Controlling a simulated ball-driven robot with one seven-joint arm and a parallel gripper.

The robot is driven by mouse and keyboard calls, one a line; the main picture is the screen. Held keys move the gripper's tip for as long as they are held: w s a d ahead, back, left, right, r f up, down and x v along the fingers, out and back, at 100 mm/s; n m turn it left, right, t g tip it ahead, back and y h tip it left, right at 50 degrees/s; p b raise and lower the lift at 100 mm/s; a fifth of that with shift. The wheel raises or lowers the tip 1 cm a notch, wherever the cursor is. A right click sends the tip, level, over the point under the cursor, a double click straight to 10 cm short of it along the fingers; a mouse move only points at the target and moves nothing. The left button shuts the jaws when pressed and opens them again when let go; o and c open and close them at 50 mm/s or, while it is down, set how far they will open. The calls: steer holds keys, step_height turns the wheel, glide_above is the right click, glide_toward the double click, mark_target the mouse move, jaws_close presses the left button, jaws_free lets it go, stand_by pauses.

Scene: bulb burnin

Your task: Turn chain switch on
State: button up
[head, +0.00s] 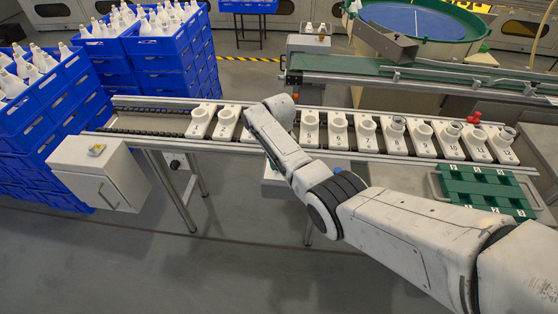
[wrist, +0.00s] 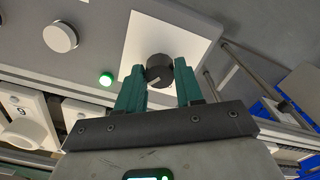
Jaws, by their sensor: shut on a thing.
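In the wrist view a dark round knob (wrist: 160,67) with a pale pointer line is on a white square plate on a grey panel; it appears to be the chain switch. My gripper (wrist: 159,80) has green fingers on either side of the knob and is shut on it. A green lamp (wrist: 106,79) glows on the panel to the left of the plate. In the head view my arm reaches over the conveyor (head: 150,125), and my gripper and the knob are hidden behind the arm.
Numbered white holders (head: 338,128) line the conveyor, some with clear bulbs or glass in them. A green tray (head: 485,190) is at the right. A white round part (wrist: 60,37) is on the panel.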

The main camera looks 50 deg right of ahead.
steer(key=o, duration=1)
step_height(320, 180, up, 11)
steer(key=shift+f, duration=0.1)
steer(key=shift+a+f, duration=0.1)
stand_by(0.3)
steer(key=s+a+f+n, duration=0.2)
steer(key=s+a+f, duration=0.95)
steer(key=s, duration=0.25)
steer(key=shift+n+t, duration=0.5)
steer(key=shift+n, duration=0.4)
steer(key=s+a+r, duration=0.1)
steer(key=s+a, duration=0.1)
steer(key=s, duration=0.5)
steer(key=s+a+r, duration=0.1)
steer(key=s+a, duration=0.1)
steer(key=s, duration=0.5)
steer(key=s+a, duration=0.1)
steer(key=s, duration=0.6)
steer(key=shift+a+r, duration=0.4)
